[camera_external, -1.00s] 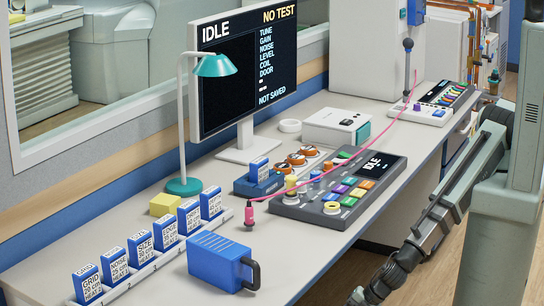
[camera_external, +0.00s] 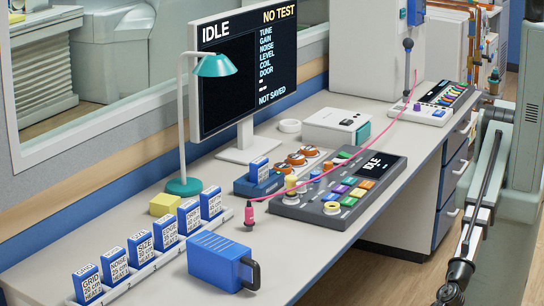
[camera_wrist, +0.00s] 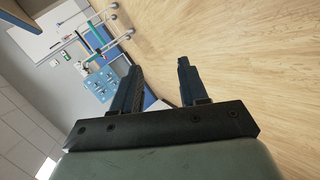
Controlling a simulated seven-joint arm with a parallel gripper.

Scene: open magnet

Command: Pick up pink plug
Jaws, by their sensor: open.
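The pink plug (camera_external: 249,213) stands upright on the desk (camera_external: 330,245), between the blue box with a black handle and the button console. A pink cable (camera_external: 352,163) runs from it across the console to the back right. The plug is not visible in the wrist view. My gripper (camera_wrist: 157,75) is open and empty in the wrist view, its two dark fingers apart above the wooden floor. In the external view my arm hangs at the right, off the desk's front edge, far from the plug. My fingertips are not clear there.
A button console (camera_external: 345,185) stands right of the plug and a blue box (camera_external: 218,262) stands in front of it. Several blue cards (camera_external: 165,228) stand in a rack at left. A teal lamp (camera_external: 184,186) and a monitor (camera_external: 243,70) stand behind. The desk's front strip is clear.

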